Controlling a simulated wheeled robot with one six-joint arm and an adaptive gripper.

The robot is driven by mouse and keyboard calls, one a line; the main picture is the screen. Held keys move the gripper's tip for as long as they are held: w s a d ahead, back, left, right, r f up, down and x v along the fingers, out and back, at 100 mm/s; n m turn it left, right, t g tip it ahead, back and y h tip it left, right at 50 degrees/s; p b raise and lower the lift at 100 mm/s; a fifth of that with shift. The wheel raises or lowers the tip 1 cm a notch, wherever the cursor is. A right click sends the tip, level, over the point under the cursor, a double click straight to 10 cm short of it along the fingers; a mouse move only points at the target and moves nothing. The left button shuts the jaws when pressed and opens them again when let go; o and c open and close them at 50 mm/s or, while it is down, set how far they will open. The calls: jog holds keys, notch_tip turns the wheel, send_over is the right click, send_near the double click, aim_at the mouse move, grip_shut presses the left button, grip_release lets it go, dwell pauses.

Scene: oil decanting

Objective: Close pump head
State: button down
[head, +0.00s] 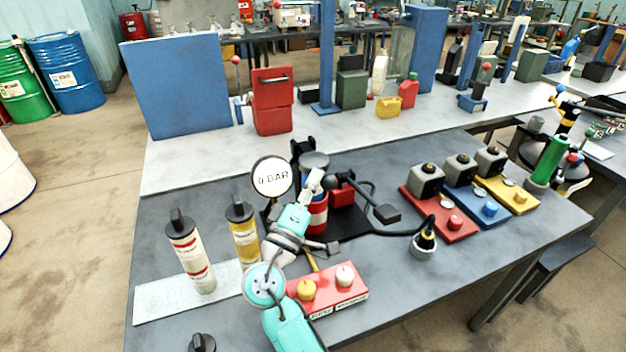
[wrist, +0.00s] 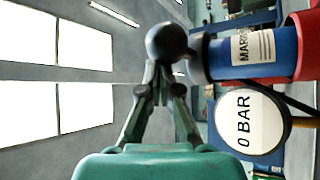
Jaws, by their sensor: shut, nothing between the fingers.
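The pump (head: 318,216) has a red, white and blue body and stands on a black base on the dark bench. Its dark rounded head (head: 315,159) is at the top. In the wrist view, the black head (wrist: 168,41) is beside the grey collar of the labelled blue body (wrist: 228,57). My gripper (head: 316,176) is shut and empty, just below the head in the head view. In the wrist view, my gripper's fingertips (wrist: 163,72) are close to the head, which partly overlaps them. I cannot tell whether they touch.
A round gauge reading 0 BAR (head: 272,177) stands left of the pump. A red box with two knobs (head: 340,290) is near the front edge. Two cartridges stand at left, including a white one (head: 190,252). A black hose (head: 400,234) runs right.

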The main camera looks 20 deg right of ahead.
jog(key=shift+s+d+f, duration=0.1)
jog(key=shift+f, duration=0.2)
jog(key=v, duration=1.1)
jog(key=shift+s+a, duration=0.2)
jog(key=shift+a, duration=0.25)
